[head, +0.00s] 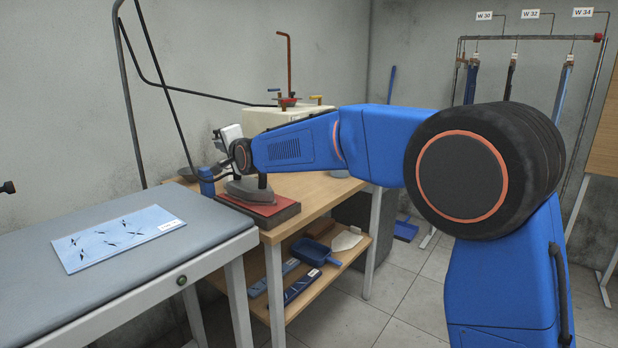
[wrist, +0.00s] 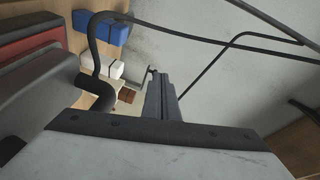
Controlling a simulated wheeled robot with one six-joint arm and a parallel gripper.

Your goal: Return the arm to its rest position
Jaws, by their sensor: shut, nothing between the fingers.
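My blue arm (head: 290,145) reaches left across the wooden table. My gripper (wrist: 158,92) is shut and empty in the wrist view, its fingers pressed together. In the head view, my gripper (head: 218,136) is small and partly hidden by my wrist, above and behind a grey iron. The iron (head: 249,189) stands on a red pad (head: 275,208) on a dark base. In the wrist view, the iron (wrist: 35,105) and its dark curved cord or handle lie left of my fingers, apart from them. The red pad (wrist: 35,38) shows at the upper left.
A padded grey board (head: 120,275) with a pale blue sheet (head: 117,238) stands at the left. A blue container (head: 206,181) is beside the iron. A cream machine (head: 285,115) stands behind my arm. Dark rods rise at the wall. Garments hang on a rail (head: 530,38) at right.

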